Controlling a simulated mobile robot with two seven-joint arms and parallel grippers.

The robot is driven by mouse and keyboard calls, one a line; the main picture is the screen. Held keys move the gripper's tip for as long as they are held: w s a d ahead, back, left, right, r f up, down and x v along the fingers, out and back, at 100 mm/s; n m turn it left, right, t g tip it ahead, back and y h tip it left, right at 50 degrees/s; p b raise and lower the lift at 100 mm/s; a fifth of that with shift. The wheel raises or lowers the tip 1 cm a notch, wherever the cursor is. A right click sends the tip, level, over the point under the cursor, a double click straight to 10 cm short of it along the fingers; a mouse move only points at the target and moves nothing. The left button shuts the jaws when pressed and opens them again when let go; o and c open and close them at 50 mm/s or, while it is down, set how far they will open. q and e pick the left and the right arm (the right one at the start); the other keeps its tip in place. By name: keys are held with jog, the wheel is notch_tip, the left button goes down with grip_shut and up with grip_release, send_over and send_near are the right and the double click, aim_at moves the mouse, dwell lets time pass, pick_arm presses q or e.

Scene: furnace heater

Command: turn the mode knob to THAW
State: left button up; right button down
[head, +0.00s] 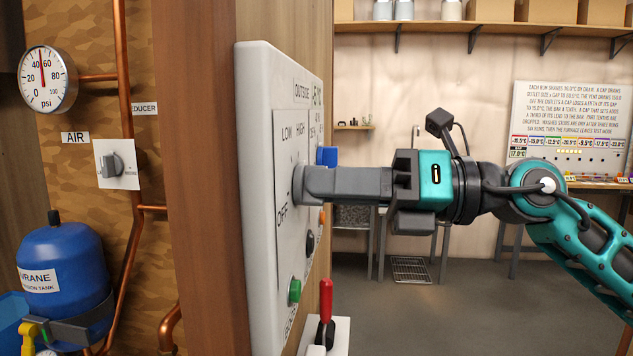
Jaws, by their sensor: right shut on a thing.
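The white control panel (258,150) is seen nearly edge-on, mounted on the wooden wall. The grey mode knob (297,184) is on its face, with OFF, LOW and HIGH printed around its left side. My right gripper (309,185) comes in level from the right and is shut on the knob. The fingers hide most of the knob and its pointer, so I cannot tell its setting. I cannot read a THAW label; the right part of the dial is hidden or too foreshortened. My left gripper is not in view.
The panel also carries a blue part (327,156), a dark knob (310,243) and a green button (295,291). A red-handled lever (326,300) stands below. Left are a gauge (47,79), an AIR valve (112,165) and a blue tank (62,275). Open floor lies right.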

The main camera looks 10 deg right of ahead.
jog(key=shift+m, duration=0.8)
jog(key=m, duration=0.4)
jog(key=shift+m, duration=0.3)
jog(key=m, duration=0.4)
jog(key=shift+m, duration=0.3)
jog(key=shift+m, duration=0.5)
jog(key=c, duration=1)
grip_release()
